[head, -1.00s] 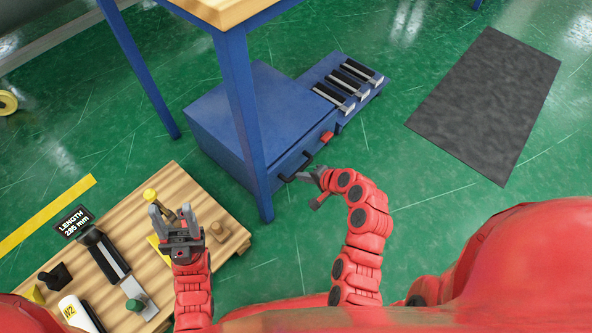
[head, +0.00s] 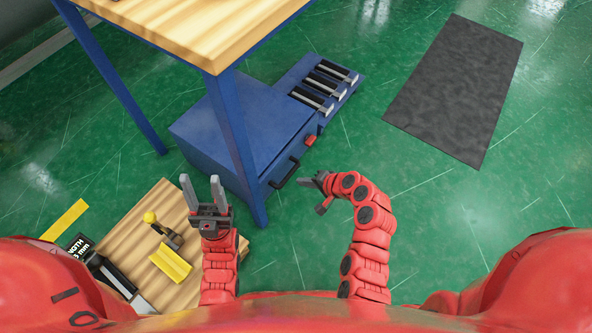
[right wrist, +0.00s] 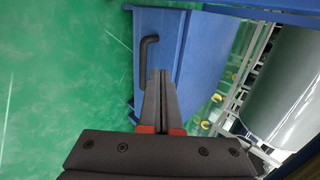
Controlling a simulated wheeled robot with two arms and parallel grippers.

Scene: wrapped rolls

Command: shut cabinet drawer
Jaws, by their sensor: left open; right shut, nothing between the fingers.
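The blue cabinet (head: 210,120) stands on the floor under the wooden-topped table. Its front carries a black bar handle (head: 286,173), which also shows in the right wrist view (right wrist: 145,58) on the blue front panel (right wrist: 168,25). How far the drawer stands out from the cabinet I cannot tell. My right gripper (head: 303,182) is shut and empty, just right of the handle in the head view; its fingertips (right wrist: 160,76) show beside the handle in the wrist view, with contact unclear. My left gripper (head: 201,180) is open and empty above the low wooden bench.
The table (head: 200,25) has a blue leg (head: 238,150) before the cabinet. The low bench (head: 135,215) holds small items. Floor is clear right, up to a dark mat (head: 455,90).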

